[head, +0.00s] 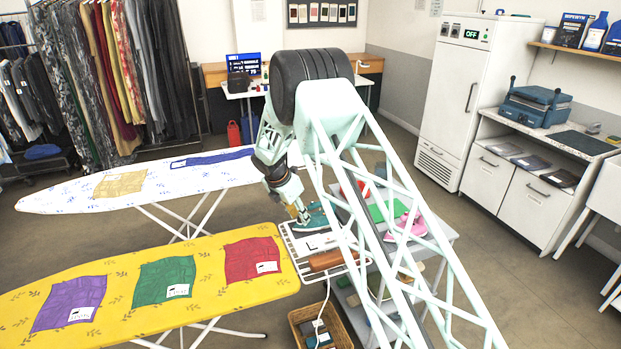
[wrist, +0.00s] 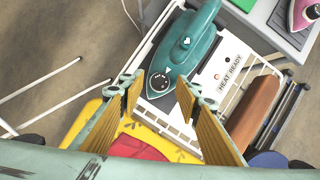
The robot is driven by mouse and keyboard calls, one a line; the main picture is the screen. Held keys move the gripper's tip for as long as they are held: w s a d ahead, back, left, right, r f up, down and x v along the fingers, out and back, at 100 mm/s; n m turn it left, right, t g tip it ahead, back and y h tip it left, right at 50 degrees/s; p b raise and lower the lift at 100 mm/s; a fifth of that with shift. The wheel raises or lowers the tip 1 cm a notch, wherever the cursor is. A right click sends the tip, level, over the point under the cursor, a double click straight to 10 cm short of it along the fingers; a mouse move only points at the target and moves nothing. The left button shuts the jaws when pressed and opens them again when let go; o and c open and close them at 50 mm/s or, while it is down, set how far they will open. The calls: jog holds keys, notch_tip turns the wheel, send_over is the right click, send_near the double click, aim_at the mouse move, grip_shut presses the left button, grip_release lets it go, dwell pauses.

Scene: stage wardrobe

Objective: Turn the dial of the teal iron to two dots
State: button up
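The teal iron (wrist: 198,42) lies on a white wire rack beside the yellow ironing board; its teal body also shows in the head view (head: 316,216), partly behind my arm. Its round black dial (wrist: 160,82) has pale marks too small to read, so I cannot tell its setting. My gripper (wrist: 163,86) is open and empty, its two yellow-padded fingers on either side of the dial in the wrist view. In the head view my gripper (head: 303,215) is close above the iron's left end. I cannot tell whether the fingers touch it.
A card reading "HEAT READY" (wrist: 229,73) and a brown roll (wrist: 254,106) lie beside the iron. A pink iron (head: 405,226) stands farther right on a grey table. A wicker basket (head: 341,333) stands below.

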jog(key=shift+s+d+n+t+y+p, duration=0.1)
jog(key=shift+n+t+y+p, duration=0.25)
jog(key=shift+n, duration=1.05)
jog(key=shift+s+d+n+t+y+p, duration=0.15)
jog(key=shift+n+y, duration=0.4)
jog(key=shift+n, duration=0.85)
jog(key=shift+w, duration=0.15)
